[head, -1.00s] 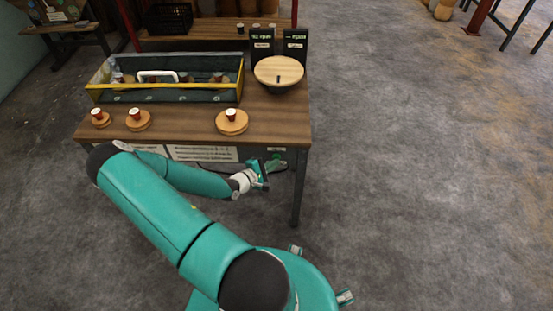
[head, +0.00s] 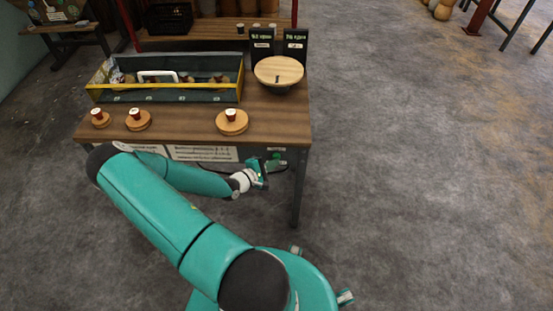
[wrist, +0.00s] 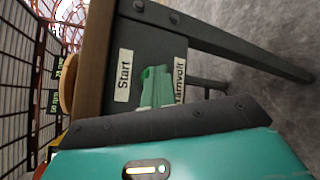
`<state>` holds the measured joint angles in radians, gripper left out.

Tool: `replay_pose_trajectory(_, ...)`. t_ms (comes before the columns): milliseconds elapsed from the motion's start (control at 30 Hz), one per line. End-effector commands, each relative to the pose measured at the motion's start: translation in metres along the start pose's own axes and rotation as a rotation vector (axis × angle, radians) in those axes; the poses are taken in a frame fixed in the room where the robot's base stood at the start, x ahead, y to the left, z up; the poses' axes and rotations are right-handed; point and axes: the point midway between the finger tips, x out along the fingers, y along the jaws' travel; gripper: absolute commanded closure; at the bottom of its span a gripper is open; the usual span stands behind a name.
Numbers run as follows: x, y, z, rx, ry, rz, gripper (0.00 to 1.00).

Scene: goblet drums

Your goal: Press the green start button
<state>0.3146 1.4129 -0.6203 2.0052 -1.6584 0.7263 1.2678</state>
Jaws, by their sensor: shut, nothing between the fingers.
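The green start button (head: 277,154) sits on the dark front panel under the table top, at its right end. In the wrist view a white "Start" label (wrist: 124,75) marks the panel next to it. My gripper (head: 264,173) is low in front of this panel, just left of and below the button in the head view. In the wrist view its mint-green fingers (wrist: 158,88) are together and empty, and reach towards the panel beside the label. They largely cover the button there, and I cannot tell whether they touch it.
The wooden table (head: 180,120) carries a long tray with a yellow rim (head: 165,86), round wooden stands with small cups, and a round wooden-topped drum (head: 279,71). Two dark signs stand behind. A table leg (head: 299,190) is right of my gripper. Open floor lies to the right.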

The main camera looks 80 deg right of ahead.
Motion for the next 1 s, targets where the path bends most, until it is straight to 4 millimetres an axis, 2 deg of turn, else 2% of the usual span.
replay_pose_trajectory(267,-0.002,-0.001,0.001,0.000,0.000,0.000,1.00)
replay_pose_trajectory(1000,-0.043,-0.031,0.030,0.001,0.000,-0.001,1.00)
